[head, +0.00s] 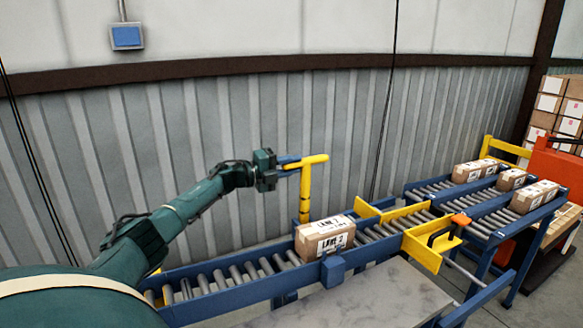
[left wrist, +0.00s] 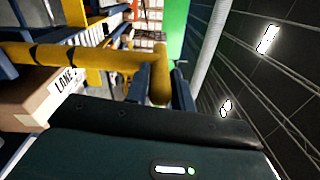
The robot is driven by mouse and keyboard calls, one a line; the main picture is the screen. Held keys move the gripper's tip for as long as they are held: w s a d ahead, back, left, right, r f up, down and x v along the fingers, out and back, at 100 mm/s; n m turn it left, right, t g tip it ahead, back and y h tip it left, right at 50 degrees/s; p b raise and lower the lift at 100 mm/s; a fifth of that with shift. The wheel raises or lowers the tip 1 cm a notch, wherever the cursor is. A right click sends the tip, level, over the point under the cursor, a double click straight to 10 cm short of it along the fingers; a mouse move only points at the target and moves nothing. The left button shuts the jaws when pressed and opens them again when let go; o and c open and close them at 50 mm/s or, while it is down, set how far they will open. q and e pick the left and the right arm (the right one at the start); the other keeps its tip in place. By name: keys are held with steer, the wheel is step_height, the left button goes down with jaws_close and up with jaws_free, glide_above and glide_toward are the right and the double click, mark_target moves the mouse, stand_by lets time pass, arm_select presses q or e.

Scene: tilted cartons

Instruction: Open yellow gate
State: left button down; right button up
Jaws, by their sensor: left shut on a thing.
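A yellow gate (head: 305,190) stands at the far side of the conveyor, with an upright post and a round bar across its top. In the left wrist view its yellow bar (left wrist: 80,57) has dark bands and runs in from the left. My left gripper (head: 287,163) is shut on the end of this bar, and its two fingers (left wrist: 163,88) lie on either side of the yellow end. A carton (head: 325,237) marked with a lane label sits on the rollers just right of the post. My right gripper is not in view.
The blue roller conveyor (head: 225,283) runs under the gate toward the right. Yellow guide plates (head: 405,212) and a yellow bracket with a black handle (head: 432,246) stand further along. Several cartons (head: 475,170) lie on the far lanes. A corrugated wall (head: 130,150) stands close behind.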

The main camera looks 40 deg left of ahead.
arm_select(q)
steer(key=shift+a+r, duration=0.1)
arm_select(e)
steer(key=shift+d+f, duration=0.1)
arm_select(q)
steer(key=c, duration=1.2)
jaws_free()
steer(key=shift+c, duration=0.2)
steer(key=b+v, duration=0.2)
steer(key=v, duration=1.1)
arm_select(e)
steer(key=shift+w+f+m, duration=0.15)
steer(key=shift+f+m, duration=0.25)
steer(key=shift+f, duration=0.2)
arm_select(q)
steer(key=shift+s, duration=0.1)
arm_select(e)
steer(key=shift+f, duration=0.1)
